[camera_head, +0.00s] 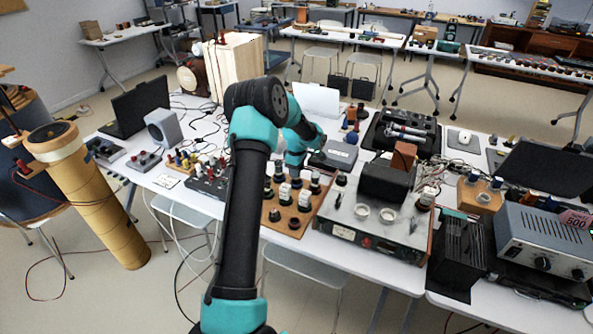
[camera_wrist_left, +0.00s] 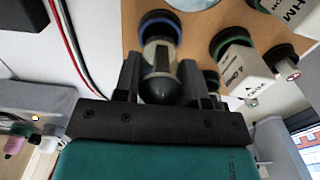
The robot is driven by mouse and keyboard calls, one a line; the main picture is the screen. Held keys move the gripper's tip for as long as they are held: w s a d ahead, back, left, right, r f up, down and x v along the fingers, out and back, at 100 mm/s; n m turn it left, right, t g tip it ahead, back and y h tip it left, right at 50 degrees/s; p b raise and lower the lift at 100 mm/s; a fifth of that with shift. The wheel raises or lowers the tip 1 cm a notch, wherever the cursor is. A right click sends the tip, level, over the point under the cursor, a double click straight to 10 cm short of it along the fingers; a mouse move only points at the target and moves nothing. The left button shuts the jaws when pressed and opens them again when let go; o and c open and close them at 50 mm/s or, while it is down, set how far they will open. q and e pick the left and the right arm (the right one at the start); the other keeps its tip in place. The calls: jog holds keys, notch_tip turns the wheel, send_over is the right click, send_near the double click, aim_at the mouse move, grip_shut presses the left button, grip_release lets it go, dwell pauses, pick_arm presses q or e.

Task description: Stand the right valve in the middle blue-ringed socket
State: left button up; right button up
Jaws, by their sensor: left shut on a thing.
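My left gripper (camera_wrist_left: 160,82) is shut on a valve (camera_wrist_left: 159,82) with a dark rounded end and a pale body, seen between the two dark fingers in the left wrist view. The far end of the valve overlaps a blue-ringed socket (camera_wrist_left: 160,18) on the brown board (camera_wrist_left: 198,28). I cannot tell whether it is seated in the socket or just above it. In the head view the wooden board (camera_head: 283,230) lies on the table, partly behind my left arm. My left fingers and the held valve are hidden or unclear there. My right gripper is not in view.
A white labelled block (camera_wrist_left: 240,68) stands by a green-ringed socket beside the right finger. More pale and dark pieces stand on the board. A metal instrument panel (camera_head: 345,232) lies right of the board. Red and white cables (camera_wrist_left: 68,42) run on the left in the wrist view.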

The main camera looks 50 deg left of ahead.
pick_arm(q)
jog(key=shift+f, duration=0.35)
jog(key=o, duration=0.9)
jog(key=shift+o, duration=0.2)
jog(key=shift+r, duration=0.1)
notch_tip(320, 180, up, 13)
jog(key=shift+f, duration=0.2)
jog(key=shift+d, duration=0.1)
